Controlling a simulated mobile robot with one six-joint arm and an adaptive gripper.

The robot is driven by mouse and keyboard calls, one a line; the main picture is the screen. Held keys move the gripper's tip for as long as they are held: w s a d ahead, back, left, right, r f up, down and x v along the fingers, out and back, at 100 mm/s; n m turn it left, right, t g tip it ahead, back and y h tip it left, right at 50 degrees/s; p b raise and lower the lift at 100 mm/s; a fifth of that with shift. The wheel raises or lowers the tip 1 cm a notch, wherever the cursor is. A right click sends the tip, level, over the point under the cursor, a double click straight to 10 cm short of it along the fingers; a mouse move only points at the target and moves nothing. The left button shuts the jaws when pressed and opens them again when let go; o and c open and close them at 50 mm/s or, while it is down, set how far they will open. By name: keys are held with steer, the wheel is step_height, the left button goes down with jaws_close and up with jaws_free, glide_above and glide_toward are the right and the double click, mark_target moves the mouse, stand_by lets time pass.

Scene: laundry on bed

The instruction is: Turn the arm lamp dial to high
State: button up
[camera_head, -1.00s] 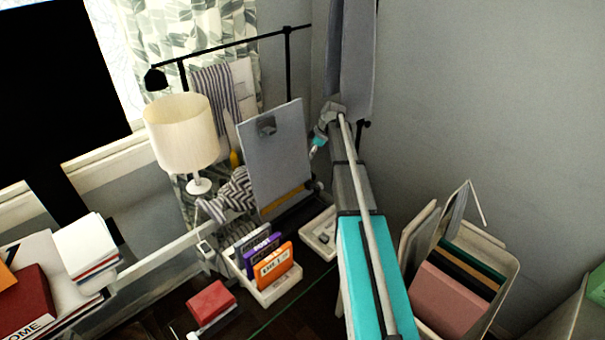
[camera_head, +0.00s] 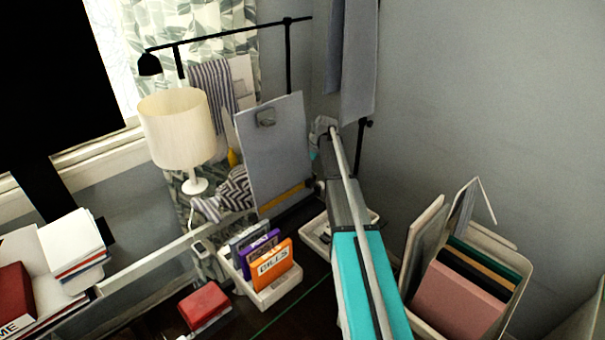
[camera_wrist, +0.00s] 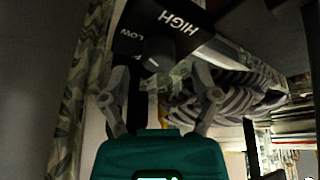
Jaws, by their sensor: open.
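The dial of the arm lamp shows in the wrist view as a dark round knob (camera_wrist: 158,52) on a black plate (camera_wrist: 190,22) marked LOW on the left and HIGH on the right. My gripper (camera_wrist: 160,74) is open and empty, one finger on each side of the view. The knob lies just beyond the fingertips, between their lines. I cannot tell whether a finger touches it. The black arm lamp (camera_head: 225,36) reaches across the back in the head view, its shade (camera_head: 149,64) at the left. In that view the dial cannot be made out, and my gripper is largely hidden by my arm.
A cream table lamp (camera_head: 178,130) stands left of a grey clipboard (camera_head: 274,150). A box of cassette-like cases (camera_head: 268,297) and a white tray (camera_head: 315,238) sit below. A file bin (camera_head: 465,290) is at right. Striped cloth (camera_wrist: 235,98) lies near the fingers.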

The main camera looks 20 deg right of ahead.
steer(key=shift+b+x, duration=0.6)
steer(key=shift+x, duration=0.35)
jaws_close()
